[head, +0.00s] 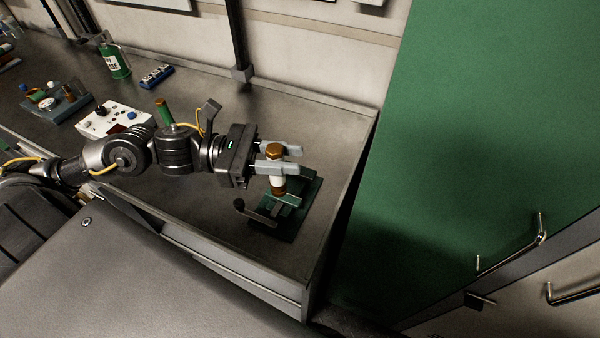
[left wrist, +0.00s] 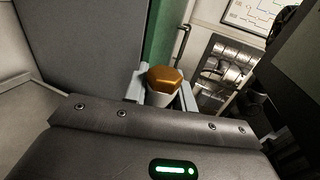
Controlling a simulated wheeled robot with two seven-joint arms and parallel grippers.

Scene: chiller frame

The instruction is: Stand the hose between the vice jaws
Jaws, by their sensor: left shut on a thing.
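The hose (head: 278,183) is a short white piece with brass hex ends. It is upright in my left gripper (head: 277,158), which is shut on it just below the top brass end. In the left wrist view, the brass top (left wrist: 165,78) shows between the fingers (left wrist: 163,88). The green vice (head: 305,189) is on the bench near its right end, directly below and around the hose in the head view. The hose's lower brass end is at the level of the vice jaws. Whether it touches them I cannot tell. My right gripper is not in view.
The dark bench (head: 325,130) has free room behind the vice. A tall green panel (head: 480,120) rises on the right.

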